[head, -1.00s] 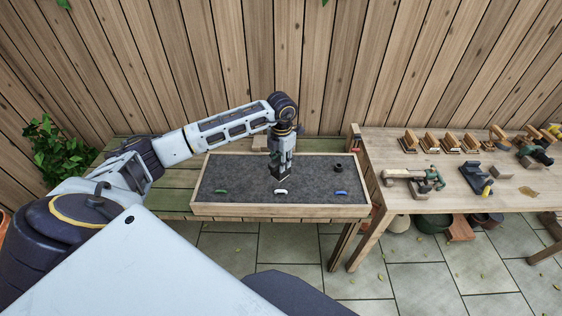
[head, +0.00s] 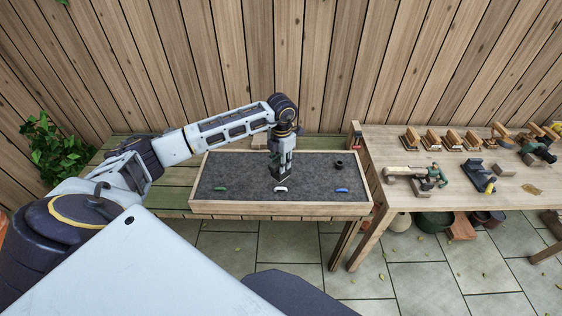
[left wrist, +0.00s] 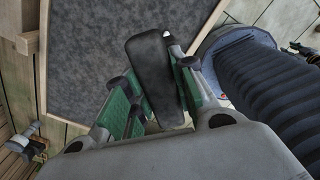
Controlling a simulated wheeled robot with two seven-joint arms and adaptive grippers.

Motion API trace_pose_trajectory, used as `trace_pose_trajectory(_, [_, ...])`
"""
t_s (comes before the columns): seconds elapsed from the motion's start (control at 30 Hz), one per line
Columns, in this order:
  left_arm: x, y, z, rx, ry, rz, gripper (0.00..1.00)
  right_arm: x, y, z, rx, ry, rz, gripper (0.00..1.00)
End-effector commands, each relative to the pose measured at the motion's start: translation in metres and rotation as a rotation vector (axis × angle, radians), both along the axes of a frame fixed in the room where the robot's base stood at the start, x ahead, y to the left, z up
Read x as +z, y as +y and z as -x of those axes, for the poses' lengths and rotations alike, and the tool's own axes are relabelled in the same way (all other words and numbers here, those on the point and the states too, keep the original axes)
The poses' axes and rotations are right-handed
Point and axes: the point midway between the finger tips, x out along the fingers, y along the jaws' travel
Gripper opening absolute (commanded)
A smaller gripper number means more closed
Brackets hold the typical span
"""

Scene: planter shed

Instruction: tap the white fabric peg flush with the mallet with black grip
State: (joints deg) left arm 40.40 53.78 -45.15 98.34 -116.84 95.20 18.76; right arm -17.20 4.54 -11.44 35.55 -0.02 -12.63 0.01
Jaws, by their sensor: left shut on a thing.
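The white fabric peg (head: 281,189) stands at the front middle of the dark bed, by the wooden front rim. My left gripper (head: 281,160) is over the bed just behind the peg, pointing down. It is shut on a black block-like part, taken as the mallet with black grip (left wrist: 155,72), which shows between the green-padded fingers in the left wrist view. In the head view the mallet's dark lower part (head: 279,172) is just behind the peg; I cannot tell if they touch. The rest of the mallet is hidden. My right gripper is not in view.
A green peg (head: 220,188) is left and a blue peg (head: 342,190) right along the same front edge. A small black ring-like thing (head: 339,165) lies at the bed's right. The bench (head: 410,201) at right holds several tools. The bed's middle right is clear.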

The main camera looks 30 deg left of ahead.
Motion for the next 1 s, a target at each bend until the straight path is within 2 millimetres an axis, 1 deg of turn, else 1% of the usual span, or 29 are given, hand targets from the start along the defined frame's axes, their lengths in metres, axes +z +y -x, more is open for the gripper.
trace_pose_trajectory(0.03, [-0.006, 0.0, 0.0, 0.0, 0.0, 0.0, 0.0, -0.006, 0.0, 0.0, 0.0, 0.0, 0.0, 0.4])
trace_pose_trajectory(0.1, [-0.011, 0.0, 0.0, 0.0, 0.0, 0.0, 0.0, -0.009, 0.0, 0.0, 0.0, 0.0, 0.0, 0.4])
trace_pose_trajectory(0.43, [-0.032, 0.0, 0.0, 0.0, 0.0, 0.0, 0.0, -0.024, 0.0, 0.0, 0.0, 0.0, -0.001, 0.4])
trace_pose_trajectory(0.6, [-0.036, 0.0, 0.0, 0.0, 0.0, 0.0, 0.0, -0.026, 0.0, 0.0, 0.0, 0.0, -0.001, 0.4])
trace_pose_trajectory(1.0, [-0.036, 0.0, 0.0, 0.0, 0.0, 0.0, 0.0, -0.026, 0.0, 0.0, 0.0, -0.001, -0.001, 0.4])
